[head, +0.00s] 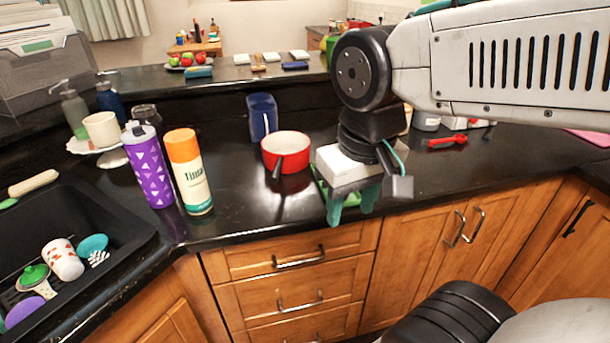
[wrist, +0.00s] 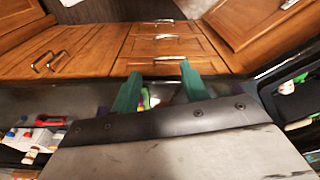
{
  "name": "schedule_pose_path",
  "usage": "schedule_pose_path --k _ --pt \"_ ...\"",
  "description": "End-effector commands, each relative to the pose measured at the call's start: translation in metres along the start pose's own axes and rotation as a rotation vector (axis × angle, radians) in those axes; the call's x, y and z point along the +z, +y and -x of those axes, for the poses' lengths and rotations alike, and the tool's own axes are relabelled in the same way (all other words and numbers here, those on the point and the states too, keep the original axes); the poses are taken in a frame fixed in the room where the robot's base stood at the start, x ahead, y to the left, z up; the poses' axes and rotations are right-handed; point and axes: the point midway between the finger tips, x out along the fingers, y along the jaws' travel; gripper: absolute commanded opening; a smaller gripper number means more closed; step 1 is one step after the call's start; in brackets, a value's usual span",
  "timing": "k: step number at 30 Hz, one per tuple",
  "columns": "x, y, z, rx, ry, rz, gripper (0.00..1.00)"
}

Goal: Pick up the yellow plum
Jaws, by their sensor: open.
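I cannot make out a yellow plum in either view. My gripper (head: 351,205) has two teal fingers, spread apart and pointing down over the front part of the black counter. They also show in the wrist view (wrist: 160,85), with a gap between them and nothing visibly held. A bright green thing (head: 320,187) shows just beside and behind the gripper, mostly hidden by it. The counter right behind my gripper and arm is hidden in the head view.
A red pan (head: 286,152) stands left of my gripper, its dark handle toward the front. A purple bottle (head: 148,168) and an orange-capped can (head: 188,172) stand farther left, by the black sink (head: 110,215). A red spoon (head: 447,141) lies to the right.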

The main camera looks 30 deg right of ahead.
Motion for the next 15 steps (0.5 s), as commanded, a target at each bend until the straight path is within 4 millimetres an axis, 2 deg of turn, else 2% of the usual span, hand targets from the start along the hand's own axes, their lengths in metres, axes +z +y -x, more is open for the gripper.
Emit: schedule_pose_path --k 5,9,12,15 --pt "-0.071 0.025 -0.013 0.045 0.030 -0.178 0.45" --pt "-0.134 0.056 -0.037 0.080 0.071 -0.331 0.45" --pt "-0.172 0.081 -0.057 0.097 0.101 -0.428 0.45" --pt "-0.199 0.103 -0.075 0.108 0.125 -0.503 0.45"
